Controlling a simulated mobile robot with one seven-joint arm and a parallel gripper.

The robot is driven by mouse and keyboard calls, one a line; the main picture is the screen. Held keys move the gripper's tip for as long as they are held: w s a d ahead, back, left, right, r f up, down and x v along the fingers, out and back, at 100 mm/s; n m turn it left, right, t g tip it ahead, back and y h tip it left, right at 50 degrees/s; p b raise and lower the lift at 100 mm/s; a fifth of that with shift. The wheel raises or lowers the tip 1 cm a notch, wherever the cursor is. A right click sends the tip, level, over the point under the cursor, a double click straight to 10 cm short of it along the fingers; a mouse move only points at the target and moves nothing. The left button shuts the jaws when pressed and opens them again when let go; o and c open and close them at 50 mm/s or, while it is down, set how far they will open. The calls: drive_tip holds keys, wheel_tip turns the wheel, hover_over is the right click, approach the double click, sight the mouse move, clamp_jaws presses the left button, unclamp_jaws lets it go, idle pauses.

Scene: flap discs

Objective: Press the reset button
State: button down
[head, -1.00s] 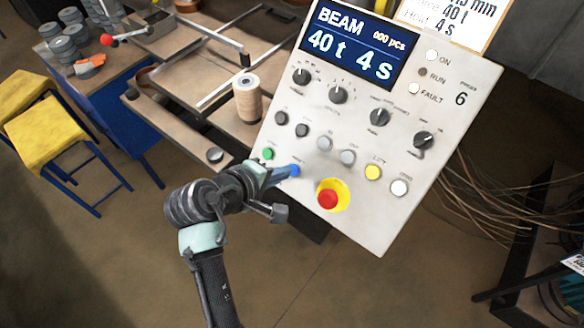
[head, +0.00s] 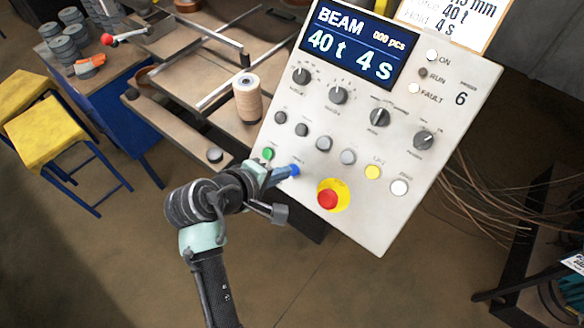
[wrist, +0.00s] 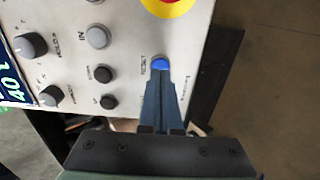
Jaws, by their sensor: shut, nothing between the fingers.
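The control panel (head: 300,205) is a tilted pale grey plate with a lit screen reading "BEAM 40 t 4 s". A blue button (head: 295,170) sits in its lower row, between a green button (head: 267,153) and a red emergency stop (head: 328,199) on a yellow disc. My gripper (head: 284,173) is shut and empty, its tips right at the blue button. In the wrist view the blue button (wrist: 161,64) shows just beyond the closed fingertips (wrist: 159,77). I cannot tell whether they touch.
Several knobs and grey, yellow and white buttons fill the panel around the blue one. A workbench (head: 160,85) with a thread spool (head: 247,97) stands behind left. Yellow stools (head: 48,140) stand at far left. Loose cables (head: 500,180) hang at right.

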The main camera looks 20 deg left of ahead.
drive_tip(key=shift+x, duration=1)
idle(0.8)
drive_tip(key=p+v, duration=0.6)
drive_tip(key=v, duration=0.2)
drive_tip(key=shift+p, duration=0.4)
idle(0.5)
